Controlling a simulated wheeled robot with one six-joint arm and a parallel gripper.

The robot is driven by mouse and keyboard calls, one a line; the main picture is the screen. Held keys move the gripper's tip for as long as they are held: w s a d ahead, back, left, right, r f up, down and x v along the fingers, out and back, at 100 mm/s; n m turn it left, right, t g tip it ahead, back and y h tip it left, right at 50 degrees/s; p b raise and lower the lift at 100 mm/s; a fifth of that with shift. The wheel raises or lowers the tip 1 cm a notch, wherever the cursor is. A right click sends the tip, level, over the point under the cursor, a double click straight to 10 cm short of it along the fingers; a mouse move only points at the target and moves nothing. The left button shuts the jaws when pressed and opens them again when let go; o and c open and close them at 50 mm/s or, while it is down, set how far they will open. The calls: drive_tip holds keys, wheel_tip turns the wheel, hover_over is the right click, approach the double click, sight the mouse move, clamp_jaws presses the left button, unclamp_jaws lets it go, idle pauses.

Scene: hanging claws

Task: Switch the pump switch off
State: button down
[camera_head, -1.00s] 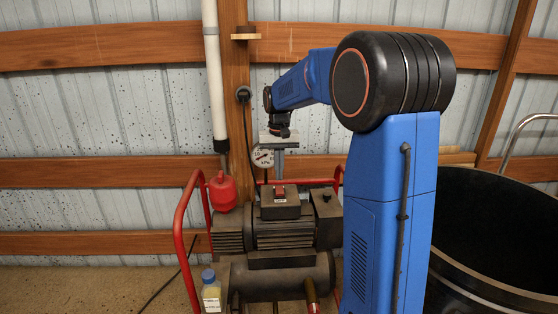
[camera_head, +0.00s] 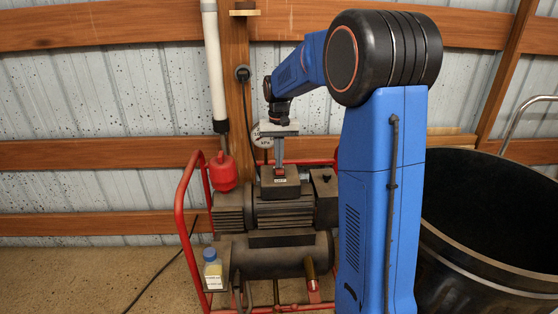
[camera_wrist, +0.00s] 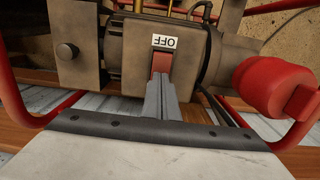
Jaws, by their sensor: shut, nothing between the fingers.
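The pump (camera_head: 285,210) is a dark motor and tank unit in a red tube frame. Its red pump switch (camera_head: 279,171) sits on the box on top, with a white label on the front. In the wrist view the red rocker (camera_wrist: 161,62) shows beside the label (camera_wrist: 164,42), which reads OFF upside down. My gripper (camera_head: 279,163) points down at the switch from above, fingers together and empty. In the wrist view its fingertips (camera_wrist: 160,78) overlap the near part of the rocker. I cannot tell whether they touch it.
A red container (camera_head: 222,172) stands left of the motor. A bottle with a blue cap (camera_head: 212,269) is at the front left. A round gauge (camera_head: 259,136) is partly hidden behind my gripper. A large black tub (camera_head: 490,225) stands at the right.

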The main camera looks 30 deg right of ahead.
drive_tip(key=shift+s+a, duration=0.1)
drive_tip(key=shift+s, duration=0.15)
drive_tip(key=shift+s+a+r, duration=0.1)
drive_tip(key=shift+s+a, duration=0.1)
drive_tip(key=shift+s, duration=0.3)
drive_tip(key=shift+r, duration=0.1)
wheel_tip(320, 180, up, 14)
drive_tip(key=shift+w+d, duration=0.15)
drive_tip(key=shift+w, duration=0.2)
idle(0.4)
drive_tip(key=shift+s, duration=0.1)
idle(0.4)
